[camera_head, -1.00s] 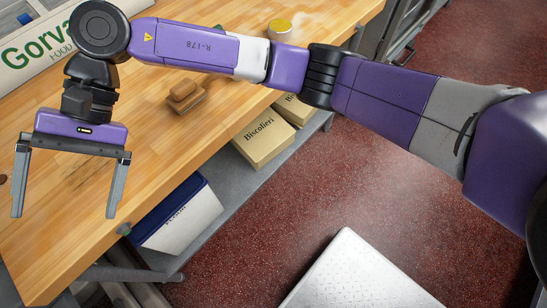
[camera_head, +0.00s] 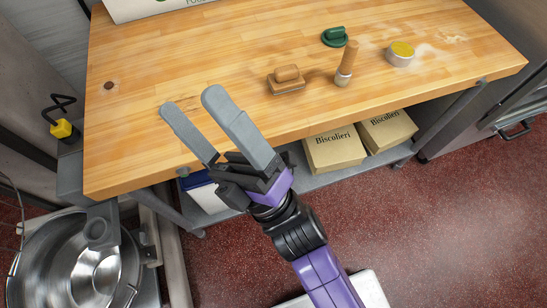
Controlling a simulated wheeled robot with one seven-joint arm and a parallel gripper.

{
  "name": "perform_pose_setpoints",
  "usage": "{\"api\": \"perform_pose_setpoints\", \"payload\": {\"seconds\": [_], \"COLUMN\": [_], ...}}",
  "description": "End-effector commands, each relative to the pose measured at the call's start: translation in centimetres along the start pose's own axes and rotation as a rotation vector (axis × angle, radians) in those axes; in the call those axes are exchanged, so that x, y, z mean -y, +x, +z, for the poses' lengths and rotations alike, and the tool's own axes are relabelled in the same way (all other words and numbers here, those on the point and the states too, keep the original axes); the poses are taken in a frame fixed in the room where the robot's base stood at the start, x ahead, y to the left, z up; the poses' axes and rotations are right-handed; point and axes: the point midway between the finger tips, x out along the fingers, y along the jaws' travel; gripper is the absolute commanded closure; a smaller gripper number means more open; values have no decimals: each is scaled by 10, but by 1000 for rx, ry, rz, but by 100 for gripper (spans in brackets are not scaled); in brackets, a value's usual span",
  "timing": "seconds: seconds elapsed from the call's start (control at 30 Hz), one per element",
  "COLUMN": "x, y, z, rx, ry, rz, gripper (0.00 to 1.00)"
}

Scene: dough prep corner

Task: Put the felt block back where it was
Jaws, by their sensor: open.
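A small brown block with a rounded grip on top (camera_head: 287,81) sits on the wooden worktop, right of centre in the head view; it looks like the felt block, though its material is hard to tell. My gripper (camera_head: 191,101) is open and empty, its two grey fingers spread and pointing up and left over the front part of the worktop. The block stands to the right of the fingers, apart from them.
The worktop (camera_head: 150,145) also holds a green handled tool (camera_head: 335,37), a wooden-handled tool (camera_head: 348,62) and a yellow-topped tin (camera_head: 400,55). A dark round spot (camera_head: 109,85) marks the left. Biscolieri boxes (camera_head: 335,150) sit below. A steel bowl (camera_head: 85,270) stands lower left.

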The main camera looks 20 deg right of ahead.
Motion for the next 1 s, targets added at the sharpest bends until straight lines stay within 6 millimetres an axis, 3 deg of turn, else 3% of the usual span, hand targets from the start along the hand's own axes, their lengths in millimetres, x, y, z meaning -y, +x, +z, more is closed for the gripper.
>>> {"api": "perform_pose_setpoints", "payload": {"seconds": [0.3,0.6,0.8,1.0], "x": [-11,-50,-78,-87], "y": [-139,-276,-328,-342], "z": [47,54,50,49], "rx": [524,1011,1229,1296], "ry": [521,902,1034,1071], "rz": [-193,-292,-309,-308], "gripper": [2,2,2,2]}}
